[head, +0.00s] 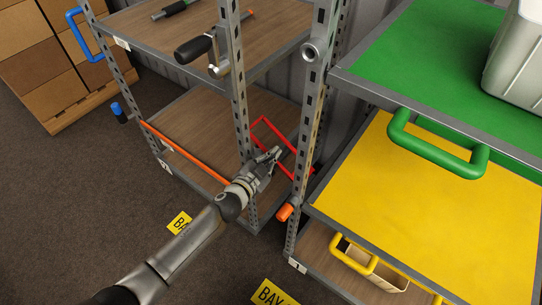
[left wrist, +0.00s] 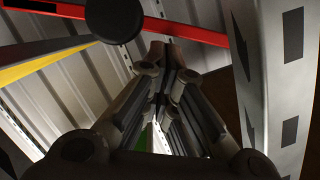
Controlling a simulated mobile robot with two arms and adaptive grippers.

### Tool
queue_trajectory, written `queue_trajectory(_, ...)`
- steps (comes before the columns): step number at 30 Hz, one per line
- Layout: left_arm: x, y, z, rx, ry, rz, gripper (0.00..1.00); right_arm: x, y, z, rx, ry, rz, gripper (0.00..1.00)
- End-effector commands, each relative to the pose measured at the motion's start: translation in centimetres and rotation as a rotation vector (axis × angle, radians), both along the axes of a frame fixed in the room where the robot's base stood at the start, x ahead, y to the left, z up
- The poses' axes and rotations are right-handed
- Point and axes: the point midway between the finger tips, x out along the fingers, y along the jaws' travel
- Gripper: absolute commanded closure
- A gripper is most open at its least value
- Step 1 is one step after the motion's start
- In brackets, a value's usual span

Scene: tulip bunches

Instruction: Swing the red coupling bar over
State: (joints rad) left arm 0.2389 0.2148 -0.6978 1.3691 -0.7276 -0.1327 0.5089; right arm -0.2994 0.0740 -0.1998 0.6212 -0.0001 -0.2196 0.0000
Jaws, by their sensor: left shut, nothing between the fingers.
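The red coupling bar (head: 279,131) shows in the head view as a thin red bent shape in the gap between the left rack and the right rack. My left gripper (head: 270,157) is in front of it, hiding part of it. In the left wrist view the red bar (left wrist: 195,34) crosses the top of the picture, partly behind a dark round disc (left wrist: 115,18). The fingers (left wrist: 165,65) are together with nothing between them, pointing toward the gap just below the bar. I cannot tell whether they touch it. My right gripper is not in view.
The left rack has wooden shelves (head: 192,118), an orange bar (head: 185,152) and a black crank handle (head: 195,50). The right rack has green (head: 425,45) and yellow (head: 420,190) shelves with handles. Perforated posts (head: 308,130) stand close beside my gripper. The floor at left is open.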

Motion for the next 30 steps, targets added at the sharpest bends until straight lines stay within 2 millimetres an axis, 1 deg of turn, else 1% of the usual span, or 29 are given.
queue_trajectory(10, 0.6, 0.9, -1.1, -0.081, 0.060, 0.000, 1.00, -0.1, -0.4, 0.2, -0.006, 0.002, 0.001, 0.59)
queue_trajectory(21, 0.7, 1.0, -1.2, -0.093, 0.067, 0.000, 1.00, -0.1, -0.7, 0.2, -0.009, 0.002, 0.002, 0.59)
queue_trajectory(26, 0.7, 1.0, -0.6, -0.093, 0.067, 0.001, 1.00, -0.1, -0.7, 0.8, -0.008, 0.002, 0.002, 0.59)
queue_trajectory(30, 0.9, 1.1, 0.8, -0.094, 0.067, 0.002, 1.00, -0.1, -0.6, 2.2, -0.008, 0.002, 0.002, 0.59)
